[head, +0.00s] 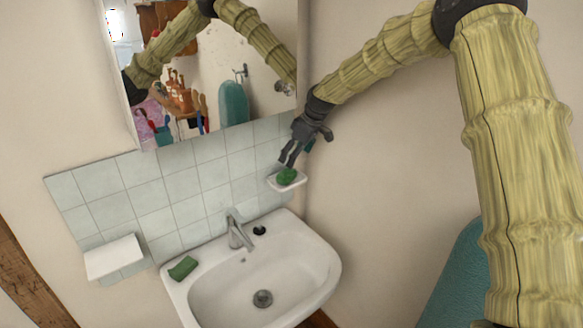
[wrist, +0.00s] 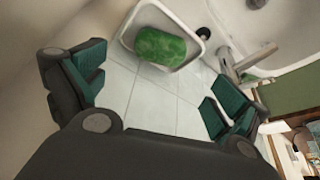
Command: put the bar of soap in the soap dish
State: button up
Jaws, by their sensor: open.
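A rounded, marbled green bar of soap (head: 287,176) lies in the small white soap dish (head: 273,184) on the tiled wall, right of the tap. In the wrist view the soap (wrist: 160,48) sits within the rim of the dish (wrist: 196,50). My gripper (head: 290,158) is just above the soap and dish, pointing down. In the wrist view the fingers of my gripper (wrist: 155,97) are spread wide, with nothing between them, and the soap lies beyond them. Part of the dish is hidden under the soap.
The white sink (head: 325,262) with its tap (head: 238,230) is below. A darker green block (head: 183,268) lies on its left rim. A white shelf (head: 113,258) is on the left wall. The mirror (head: 190,80) hangs close to my arm.

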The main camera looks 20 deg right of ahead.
jog(key=shift+b+v, duration=0.7)
jog(key=shift+v, duration=1.9)
